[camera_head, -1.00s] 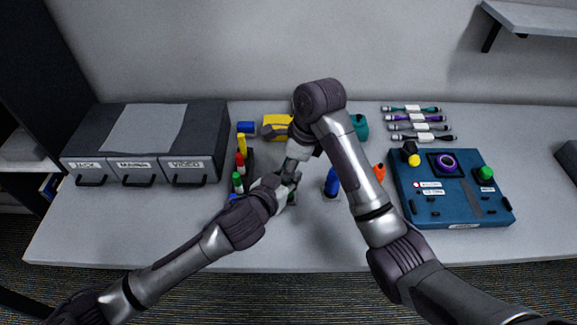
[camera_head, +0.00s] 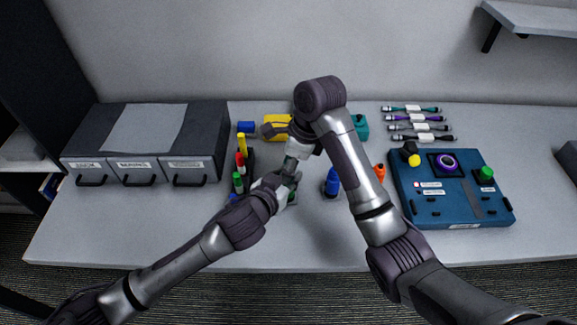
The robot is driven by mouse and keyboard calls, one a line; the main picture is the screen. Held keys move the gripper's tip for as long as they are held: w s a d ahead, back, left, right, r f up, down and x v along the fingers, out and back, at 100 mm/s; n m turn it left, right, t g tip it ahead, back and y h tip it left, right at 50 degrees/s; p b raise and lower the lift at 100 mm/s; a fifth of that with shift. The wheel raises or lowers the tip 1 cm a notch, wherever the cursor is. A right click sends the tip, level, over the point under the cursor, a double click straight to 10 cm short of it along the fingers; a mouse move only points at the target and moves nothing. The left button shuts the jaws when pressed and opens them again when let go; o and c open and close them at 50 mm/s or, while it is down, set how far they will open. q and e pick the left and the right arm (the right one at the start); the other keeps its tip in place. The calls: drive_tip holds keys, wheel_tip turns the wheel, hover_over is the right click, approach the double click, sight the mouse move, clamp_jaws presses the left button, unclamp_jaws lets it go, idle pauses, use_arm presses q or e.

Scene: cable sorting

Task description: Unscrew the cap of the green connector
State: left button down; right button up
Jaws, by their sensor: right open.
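A small bit of green (camera_head: 292,196) shows beside my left gripper (camera_head: 287,179); I cannot tell whether it is the green connector, as the hand covers most of it. The cap is not clearly visible. My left gripper is low over the table middle, and its finger opening is hidden. My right gripper (camera_head: 279,147) is open just above the left one, with one finger out to the left and the other pointing down close to the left hand. I cannot tell whether they touch.
A dark rack (camera_head: 250,160) with several coloured pieces stands left of the hands. Labelled drawers (camera_head: 215,140) fill the left. A blue bottle-like piece (camera_head: 332,185) and an orange one (camera_head: 380,172) stand right. A blue panel (camera_head: 440,207) and several cables (camera_head: 415,126) lie farther right.

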use_arm(q)
drive_tip(key=shift+f, duration=0.15)
use_arm(e)
wheel_tip(320, 180, up, 4)
drive_tip(key=shift+r, duration=0.1)
use_arm(q)
drive_tip(key=c, duration=0.8)
unclamp_jaws()
drive_tip(key=shift+w, duration=0.1)
